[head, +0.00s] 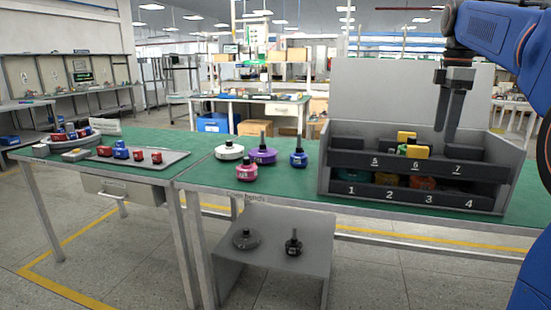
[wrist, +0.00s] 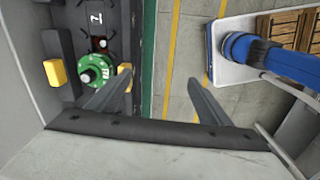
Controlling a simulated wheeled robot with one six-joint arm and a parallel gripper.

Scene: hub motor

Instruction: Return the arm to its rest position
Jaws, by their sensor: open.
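My gripper (head: 447,112) hangs from the blue arm (head: 495,35) at the upper right of the head view. Its dark fingers point down over the right part of the grey bin rack (head: 345,165). In the wrist view my gripper (wrist: 160,80) has its two fingers spread well apart with nothing between them. The left finger lies near the rack's edge and the right finger appears over the floor. A green round part (wrist: 95,70) and a yellow block (wrist: 55,72) lie in the rack, left of the fingers.
The rack has numbered bins and stands on a green table (head: 290,183). White (head: 229,151), purple (head: 262,156), pink (head: 246,172) and blue (head: 298,158) parts stand left of it. A tray (head: 175,160) with red and blue parts lies further left. A lower shelf (head: 270,270) holds two dark parts.

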